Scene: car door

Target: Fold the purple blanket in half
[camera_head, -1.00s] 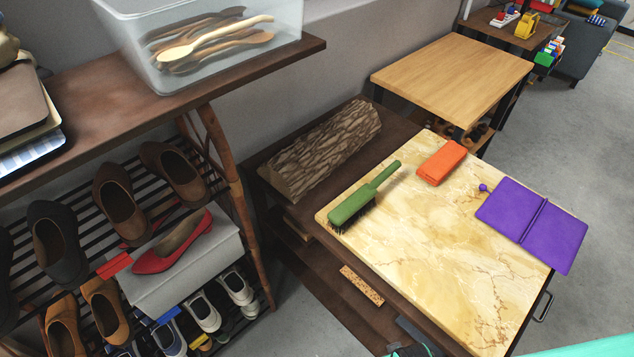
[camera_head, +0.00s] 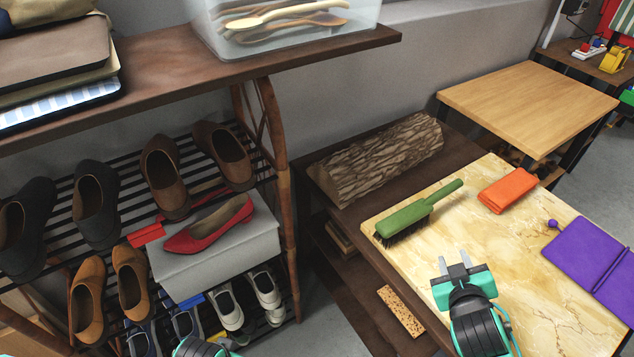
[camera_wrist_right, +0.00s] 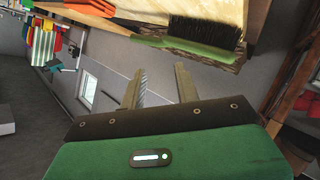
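The purple blanket (camera_head: 592,258) lies flat on the right part of the marble-patterned board (camera_head: 520,280), cut off by the right edge of the head view. A dark line crosses it, and a small purple ball (camera_head: 552,224) sits at its left corner. My right gripper (camera_head: 456,262) is in front of the board's near left part, well left of the blanket, with its two fingers apart and nothing between them. In the right wrist view the open fingers (camera_wrist_right: 158,85) also show empty. A teal and black piece of my left arm (camera_head: 205,347) shows at the bottom; its fingers are hidden.
A green brush (camera_head: 420,212) and a folded orange cloth (camera_head: 507,190) lie on the board. A log (camera_head: 380,160) lies behind it. A shoe rack (camera_head: 285,215) with a tub of wooden spoons (camera_head: 290,22) stands at left.

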